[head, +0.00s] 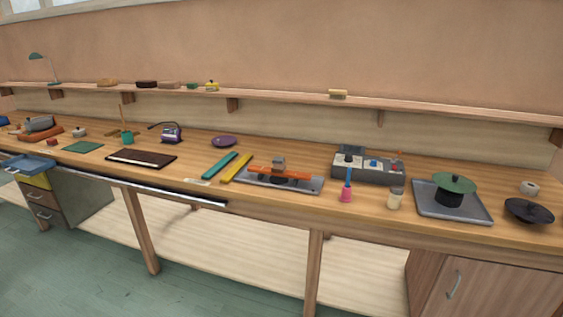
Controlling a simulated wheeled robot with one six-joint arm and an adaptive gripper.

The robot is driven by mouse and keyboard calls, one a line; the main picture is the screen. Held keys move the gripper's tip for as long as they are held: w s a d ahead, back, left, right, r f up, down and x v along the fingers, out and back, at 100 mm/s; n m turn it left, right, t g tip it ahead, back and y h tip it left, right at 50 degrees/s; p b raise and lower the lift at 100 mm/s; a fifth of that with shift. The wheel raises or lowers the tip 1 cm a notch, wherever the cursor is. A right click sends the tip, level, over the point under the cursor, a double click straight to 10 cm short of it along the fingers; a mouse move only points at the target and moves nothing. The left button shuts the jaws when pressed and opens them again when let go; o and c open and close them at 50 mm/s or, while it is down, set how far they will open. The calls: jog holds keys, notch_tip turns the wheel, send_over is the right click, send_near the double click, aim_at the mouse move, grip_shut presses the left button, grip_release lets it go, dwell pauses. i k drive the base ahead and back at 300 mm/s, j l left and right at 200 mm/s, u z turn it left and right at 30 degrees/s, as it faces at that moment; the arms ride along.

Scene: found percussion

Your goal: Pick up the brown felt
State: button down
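No piece is clearly recognisable as the brown felt. The closest match is a flat dark brown rectangle (141,158) with a pale strip along it, lying on the left half of the bench; I cannot tell if it is felt. A flat green sheet (83,147) lies to its left. My gripper is not in view.
The long wooden bench (200,152) also holds teal and yellow bars (237,168), a grey tray with an orange bar (276,176), a grey box (368,166) and a pink-based brush (346,188). A wall shelf (280,97) runs above. Green floor (90,262) is clear in front.

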aim_at(280, 168)
jog(key=i+l+z, duration=0.15)
jog(key=i+l, duration=0.15)
jog(key=i, duration=0.15)
jog(key=i+l+z, duration=0.2)
jog(key=i, duration=0.25)
